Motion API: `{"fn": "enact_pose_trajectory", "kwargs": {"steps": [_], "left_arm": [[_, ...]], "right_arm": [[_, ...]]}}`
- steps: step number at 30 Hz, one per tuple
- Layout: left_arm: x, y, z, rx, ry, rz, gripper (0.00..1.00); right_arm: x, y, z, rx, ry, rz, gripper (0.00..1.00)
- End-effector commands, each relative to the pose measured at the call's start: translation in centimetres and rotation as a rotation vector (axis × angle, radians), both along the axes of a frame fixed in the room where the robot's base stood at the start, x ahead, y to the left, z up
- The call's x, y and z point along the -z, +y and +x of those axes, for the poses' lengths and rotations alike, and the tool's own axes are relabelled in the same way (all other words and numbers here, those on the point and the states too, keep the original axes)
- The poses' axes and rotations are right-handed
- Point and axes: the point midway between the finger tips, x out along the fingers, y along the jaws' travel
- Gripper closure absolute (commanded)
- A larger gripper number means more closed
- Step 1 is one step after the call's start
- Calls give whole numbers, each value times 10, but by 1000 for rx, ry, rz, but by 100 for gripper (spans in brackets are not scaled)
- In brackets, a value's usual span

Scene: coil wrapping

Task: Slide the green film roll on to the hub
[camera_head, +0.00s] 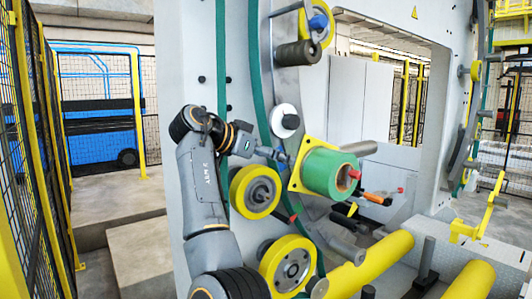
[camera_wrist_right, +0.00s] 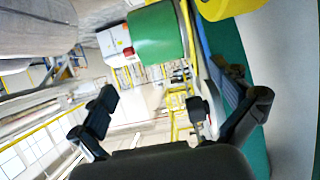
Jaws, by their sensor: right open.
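The green film roll (camera_head: 328,174) lies on its side against a square yellow plate (camera_head: 297,168) on the machine's face, its core end facing right. How far it sits on a hub inside is hidden. In the wrist view the roll (camera_wrist_right: 155,34) is at top centre, apart from my fingers. My right gripper (camera_wrist_right: 178,112) is open, with nothing between its spread fingers. The one arm in the head view matches this wrist view; its gripper (camera_head: 281,157) is small there, just left of the yellow plate. My left gripper is not in view.
A teal film strip (camera_head: 222,60) runs down the white machine wall. An orange-handled part (camera_head: 375,198) is right of the roll. Yellow rollers (camera_head: 375,262) are lower right.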

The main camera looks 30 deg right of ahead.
Motion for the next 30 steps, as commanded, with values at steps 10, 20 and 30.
{"fn": "enact_pose_trajectory", "kwargs": {"steps": [10,20,30], "left_arm": [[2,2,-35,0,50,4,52],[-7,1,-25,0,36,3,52],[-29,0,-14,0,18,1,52]], "right_arm": [[-4,1,-2,5,-3,-5,0],[6,-26,0,9,-1,-3,0],[30,-88,5,8,0,-3,0]]}}
